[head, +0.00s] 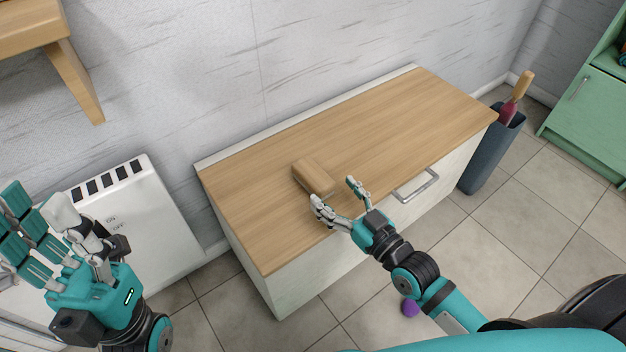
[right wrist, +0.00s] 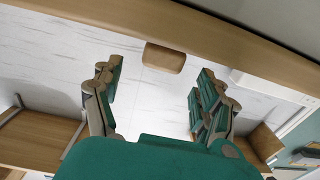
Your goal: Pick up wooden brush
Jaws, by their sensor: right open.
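The wooden brush (head: 313,175), a plain tan block, lies on the wooden top of the low cabinet near its front edge. In the right wrist view the brush (right wrist: 163,58) shows ahead, between and beyond the fingers. My right gripper (head: 334,191) is open and empty at the near end of the brush, with its fingers spread apart. Whether a finger touches the brush cannot be told. My right gripper (right wrist: 156,74) also shows open in the right wrist view. My left gripper (head: 40,235) is at the far left, away from the brush, with its fingers extended and nothing in it.
The cabinet top (head: 400,120) is otherwise bare. A drawer handle (head: 416,186) sticks out from its front. A white heater (head: 150,220) stands left of the cabinet. A dark bin (head: 488,155) with a handled item stands right. A purple ball (head: 410,308) lies on the floor.

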